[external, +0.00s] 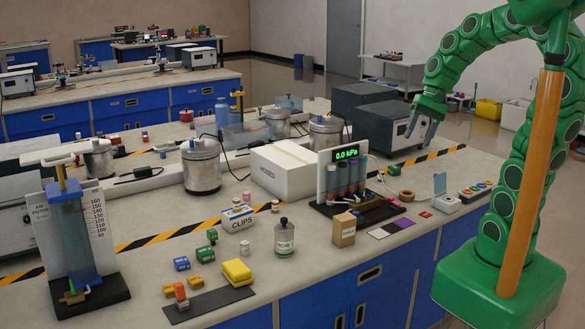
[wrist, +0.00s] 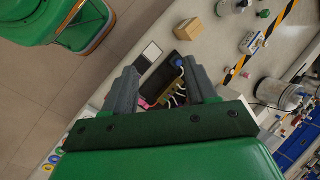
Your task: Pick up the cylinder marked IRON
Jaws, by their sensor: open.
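I cannot read IRON on anything in either view. Several small cylinders with pale labels stand near the CLIPS box in the external view, such as a small cylinder (external: 246,197) behind it and another small cylinder (external: 275,206) to its right; their markings are too small to read. My gripper (external: 421,130) is open and empty, raised above the right part of the bench. In the wrist view, my gripper (wrist: 165,75) has its jaws spread above the dark tube stand (wrist: 158,78), apart from it.
The tube stand with a green display (external: 346,153) stands mid-bench, beside the white HOSES box (external: 283,170). The CLIPS box (external: 238,220), a bottle (external: 284,238), a tan box (external: 342,230) and yellow blocks (external: 237,270) stand nearer the front. Metal pots (external: 201,167) stand farther back.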

